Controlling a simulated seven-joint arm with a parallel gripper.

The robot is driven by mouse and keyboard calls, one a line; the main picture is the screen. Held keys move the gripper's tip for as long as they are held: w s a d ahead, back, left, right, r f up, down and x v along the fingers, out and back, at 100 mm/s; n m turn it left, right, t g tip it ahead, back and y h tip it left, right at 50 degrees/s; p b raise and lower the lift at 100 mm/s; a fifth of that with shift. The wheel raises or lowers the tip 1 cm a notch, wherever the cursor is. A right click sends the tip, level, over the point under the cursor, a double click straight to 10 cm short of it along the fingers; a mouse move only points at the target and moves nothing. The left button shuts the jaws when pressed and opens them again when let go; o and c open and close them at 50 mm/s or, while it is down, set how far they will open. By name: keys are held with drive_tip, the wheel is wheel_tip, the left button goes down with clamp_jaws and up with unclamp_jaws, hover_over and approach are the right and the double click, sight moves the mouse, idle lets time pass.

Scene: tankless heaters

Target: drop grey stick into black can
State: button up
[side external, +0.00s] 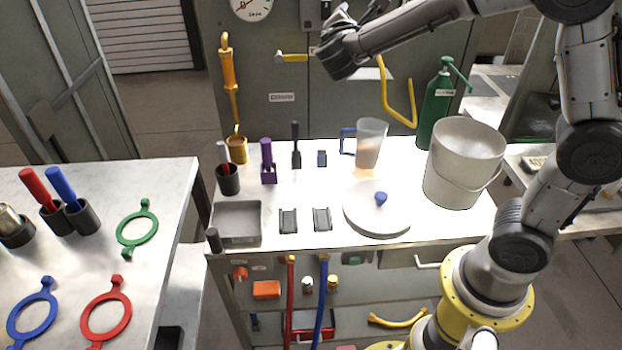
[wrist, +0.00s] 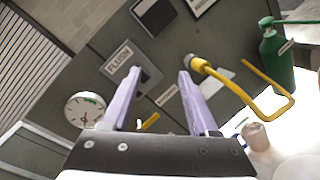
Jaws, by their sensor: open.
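A black can (side external: 228,182) stands at the left of the white worktop in the side view, with a pale grey stick (side external: 222,152) upright in it; something reddish shows beside the stick. A dark grey stick (side external: 295,135) stands upright further right, past a purple stick (side external: 266,150) in a purple square holder. I cannot tell for sure which stick the task means. My gripper (side external: 342,18) is high above the back of the worktop, well away from the sticks and the can. In the wrist view its two lilac fingers (wrist: 160,78) are spread, with nothing between them.
A frosted jug (side external: 370,145), a large pale bucket (side external: 462,165), a round white lid (side external: 368,220) and a grey tray (side external: 237,235) occupy the worktop. A green bottle (side external: 436,105) stands behind the bucket. Yellow pipes (side external: 398,105) project at the back cabinet.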

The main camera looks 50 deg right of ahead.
drive_tip(key=s+d+f+m+g+y, duration=0.1)
drive_tip(key=s+m+g+y, duration=0.2)
drive_tip(key=s, duration=0.7)
drive_tip(key=s+d+f+m+g+y, duration=0.1)
drive_tip(key=s+f+m+g+y, duration=0.1)
drive_tip(key=s+m, duration=0.5)
drive_tip(key=s+a+f+m+t+y, duration=0.1)
drive_tip(key=s+a+f+y, duration=0.3)
drive_tip(key=a, duration=0.4)
drive_tip(key=s+a+f+m+y, duration=0.3)
drive_tip(key=s+a+f+y, duration=0.2)
drive_tip(key=s+a+y, duration=0.1)
drive_tip(key=shift+s+a+m+t, duration=0.3)
drive_tip(key=shift+a+m+t, duration=0.1)
drive_tip(key=shift+a, duration=0.45)
